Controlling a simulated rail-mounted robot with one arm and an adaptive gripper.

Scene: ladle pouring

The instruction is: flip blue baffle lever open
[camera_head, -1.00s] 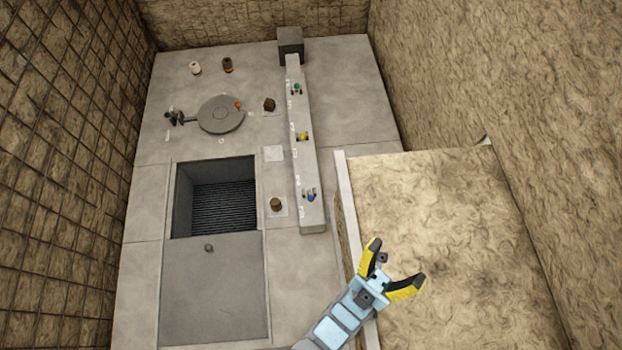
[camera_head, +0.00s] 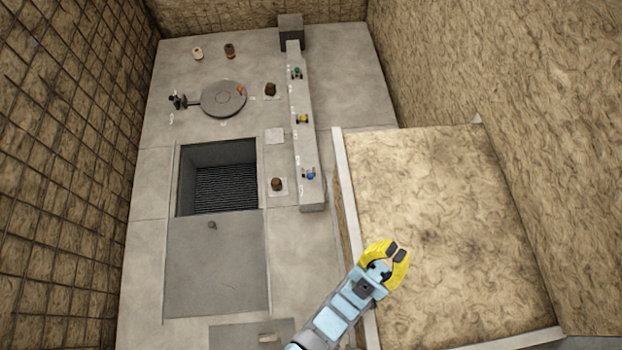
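The blue baffle lever (camera_head: 310,175) sits near the front end of a long raised grey channel (camera_head: 309,140). It is small, and I cannot tell its exact position. A yellow lever (camera_head: 303,118) and a green lever (camera_head: 297,72) sit farther back along the same channel. My gripper (camera_head: 398,253) has yellow fingers with dark pads. It is in front and to the right of the blue lever, apart from it, over the tan block's left side. Its fingertips are close together with a narrow gap, and nothing shows between them.
A tan block (camera_head: 440,200) with a pale edge stands right of the channel. A square pit (camera_head: 222,177) with a grate lies left of it. A round grey lid (camera_head: 223,98) and brown pieces (camera_head: 277,184) stand on the floor. Rough walls enclose both sides.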

